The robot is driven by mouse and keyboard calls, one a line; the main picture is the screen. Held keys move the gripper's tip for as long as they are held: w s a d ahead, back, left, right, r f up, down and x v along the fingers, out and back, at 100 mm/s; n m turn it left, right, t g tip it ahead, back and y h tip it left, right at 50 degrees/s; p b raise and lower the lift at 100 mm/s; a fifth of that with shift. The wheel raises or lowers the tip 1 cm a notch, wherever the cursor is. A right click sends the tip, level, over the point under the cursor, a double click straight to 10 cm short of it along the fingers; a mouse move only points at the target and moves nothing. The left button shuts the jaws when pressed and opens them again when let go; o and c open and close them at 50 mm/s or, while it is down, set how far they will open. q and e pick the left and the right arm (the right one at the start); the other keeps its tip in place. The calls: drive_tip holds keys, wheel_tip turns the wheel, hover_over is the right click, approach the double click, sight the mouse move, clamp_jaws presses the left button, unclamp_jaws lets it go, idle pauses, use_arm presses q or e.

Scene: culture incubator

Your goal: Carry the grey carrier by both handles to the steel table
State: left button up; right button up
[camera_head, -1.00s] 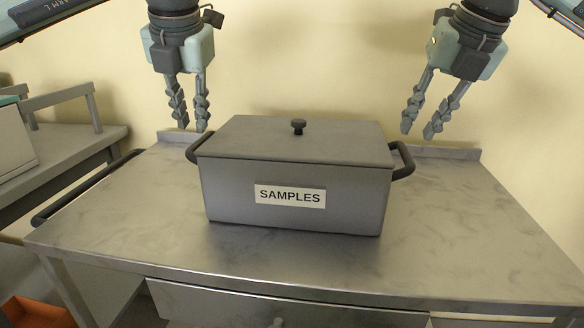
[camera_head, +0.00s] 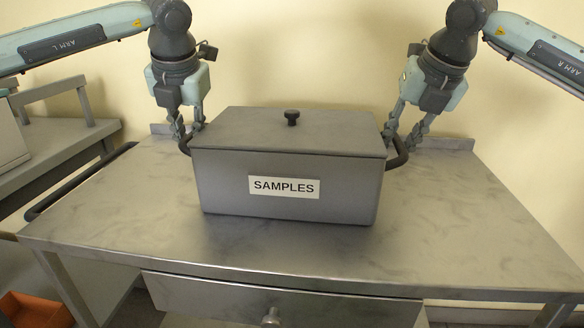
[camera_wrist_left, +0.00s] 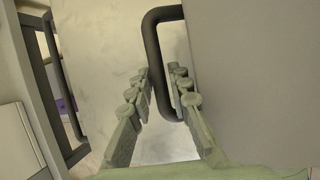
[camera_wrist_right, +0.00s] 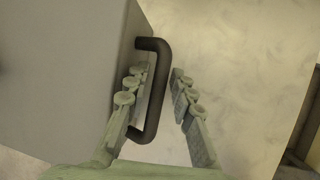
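The grey carrier (camera_head: 288,190), with a flat lid, black knob and SAMPLES label, stands upright on a steel-topped table (camera_head: 290,250). My left gripper (camera_head: 186,136) is open at the carrier's left handle (camera_head: 184,147); in the left wrist view that handle (camera_wrist_left: 152,48) reaches down between the fingers (camera_wrist_left: 163,88). My right gripper (camera_head: 400,140) is open at the right handle (camera_head: 403,154); in the right wrist view the dark handle (camera_wrist_right: 154,90) lies between the fingers (camera_wrist_right: 158,82), nearer the left one. I cannot tell whether the fingers touch the handles.
The tabletop is clear in front and to both sides of the carrier. A black rail (camera_head: 75,185) runs along the table's left edge. Another grey bench (camera_head: 70,150) stands at the left. An orange bin (camera_head: 32,310) is low at the left, and a wall is close behind.

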use_arm(q)
drive_tip(key=shift+w+f, duration=0.1)
drive_tip(key=shift+f, duration=0.05)
use_arm(e)
drive_tip(key=shift+f, duration=0.15)
use_arm(q)
clamp_jaws()
use_arm(e)
drive_tip(key=c, duration=0.5)
clamp_jaws()
